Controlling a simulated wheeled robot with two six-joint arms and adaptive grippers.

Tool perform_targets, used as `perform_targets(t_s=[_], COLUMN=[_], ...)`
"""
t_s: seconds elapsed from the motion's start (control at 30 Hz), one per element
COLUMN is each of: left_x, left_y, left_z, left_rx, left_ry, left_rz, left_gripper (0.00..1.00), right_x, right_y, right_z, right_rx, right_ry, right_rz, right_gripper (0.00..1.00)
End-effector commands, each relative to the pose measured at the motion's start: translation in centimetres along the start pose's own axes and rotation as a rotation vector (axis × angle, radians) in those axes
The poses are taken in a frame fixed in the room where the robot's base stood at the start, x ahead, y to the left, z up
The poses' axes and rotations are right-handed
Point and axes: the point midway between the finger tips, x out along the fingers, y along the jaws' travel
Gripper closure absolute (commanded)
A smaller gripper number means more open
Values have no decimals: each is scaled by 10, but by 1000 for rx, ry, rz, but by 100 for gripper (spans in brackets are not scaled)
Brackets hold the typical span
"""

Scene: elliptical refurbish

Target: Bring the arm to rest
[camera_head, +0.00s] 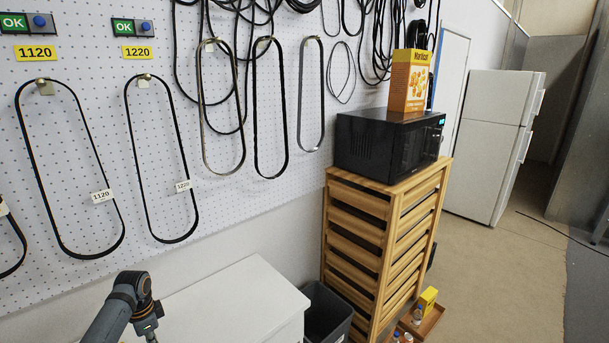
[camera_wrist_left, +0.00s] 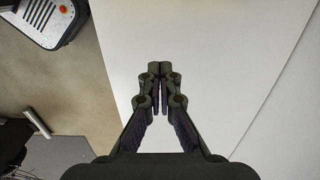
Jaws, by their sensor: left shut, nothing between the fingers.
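My left arm (camera_head: 125,306) comes in at the bottom left of the head view, bent at a joint in front of the pegboard's lower edge. Its gripper is mostly cut off by the bottom of that view. In the left wrist view, my left gripper (camera_wrist_left: 160,72) is shut and empty, its fingertips together over a plain white surface (camera_wrist_left: 220,50). I cannot tell how high above it the fingers are. My right gripper is in neither view.
A white cabinet (camera_head: 235,300) stands beside the arm, with a grey bin (camera_head: 328,312) to its right. Black belt loops hang on the pegboard (camera_head: 95,100) behind. A wooden slatted drawer unit (camera_head: 375,240) carries a black microwave (camera_head: 385,145). Floor is open toward the fridge (camera_head: 497,140).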

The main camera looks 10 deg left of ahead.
Motion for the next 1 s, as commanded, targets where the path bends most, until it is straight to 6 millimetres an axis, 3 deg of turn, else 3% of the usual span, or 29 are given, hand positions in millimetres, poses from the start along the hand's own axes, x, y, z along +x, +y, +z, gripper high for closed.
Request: perform_targets(t_s=[0.1,0.2,0.3,0.4,0.6,0.9,1.0], left_x=[36,44,39,28,1,-42,-10], left_y=[80,147,194,228,273,309,302], left_z=[-26,-37,-40,-38,-28,-8,-13], left_rx=[-20,-92,-176,-257,-414,-626,-621], left_ry=[-5,37,86,131,210,296,280], left_rz=[-46,-89,-115,-127,-140,-152,-149], left_gripper=[100,100,100,100,100,100,100], right_x=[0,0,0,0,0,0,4], right_y=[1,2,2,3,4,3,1], right_z=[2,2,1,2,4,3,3], right_rx=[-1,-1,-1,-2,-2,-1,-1], right_ry=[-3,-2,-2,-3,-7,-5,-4], right_rz=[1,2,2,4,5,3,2], right_gripper=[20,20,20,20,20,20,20])
